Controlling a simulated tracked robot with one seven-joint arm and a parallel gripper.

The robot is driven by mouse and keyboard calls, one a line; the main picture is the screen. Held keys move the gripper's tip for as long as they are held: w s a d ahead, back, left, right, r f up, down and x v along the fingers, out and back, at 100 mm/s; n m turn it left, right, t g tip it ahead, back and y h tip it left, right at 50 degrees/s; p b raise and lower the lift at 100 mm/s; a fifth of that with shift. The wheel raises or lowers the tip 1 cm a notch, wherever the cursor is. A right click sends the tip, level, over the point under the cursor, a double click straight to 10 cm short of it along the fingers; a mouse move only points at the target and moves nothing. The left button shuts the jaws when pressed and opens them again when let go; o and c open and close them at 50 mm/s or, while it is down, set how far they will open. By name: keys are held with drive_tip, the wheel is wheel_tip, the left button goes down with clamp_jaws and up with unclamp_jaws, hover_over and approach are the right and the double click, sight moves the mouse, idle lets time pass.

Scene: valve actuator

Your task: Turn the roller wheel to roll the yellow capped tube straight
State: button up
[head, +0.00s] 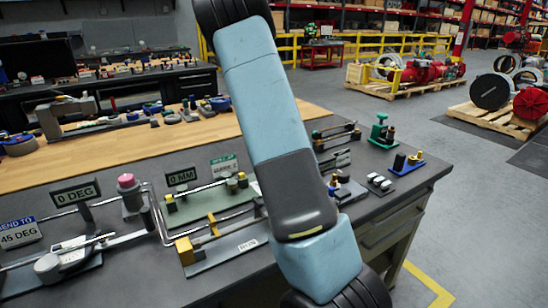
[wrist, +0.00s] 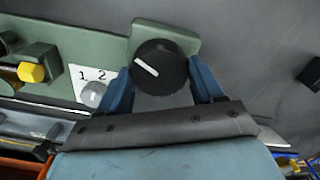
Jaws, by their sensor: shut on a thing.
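A round black wheel (wrist: 150,58) with a white pointer line is mounted on a green bracket in the wrist view; it appears to be the roller wheel. My gripper (wrist: 162,68) has its two blue fingers on either side of the wheel and is shut on it. The white line slants from upper left to lower right. The yellow cap (wrist: 32,72) of the tube shows at the left of the wrist view; the rest of the tube is mostly cut off or dark. In the head view, my gripper and the wheel are hidden behind my arm.
A small grey knob (wrist: 93,93) beside a white "1 2" label sits just left of my left finger. In the head view, a green plate (head: 222,204), a "0 MM" sign (head: 181,176) and other fixtures crowd the bench left of my arm.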

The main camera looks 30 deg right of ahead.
drive_tip(key=shift+w+r+m, duration=0.1)
drive_tip(key=shift+m, duration=0.2)
drive_tip(key=o, duration=1)
drive_tip(key=shift+o, duration=0.2)
wheel_tip(320, 180, up, 14)
drive_tip(key=shift+f, duration=0.25)
idle(0.4)
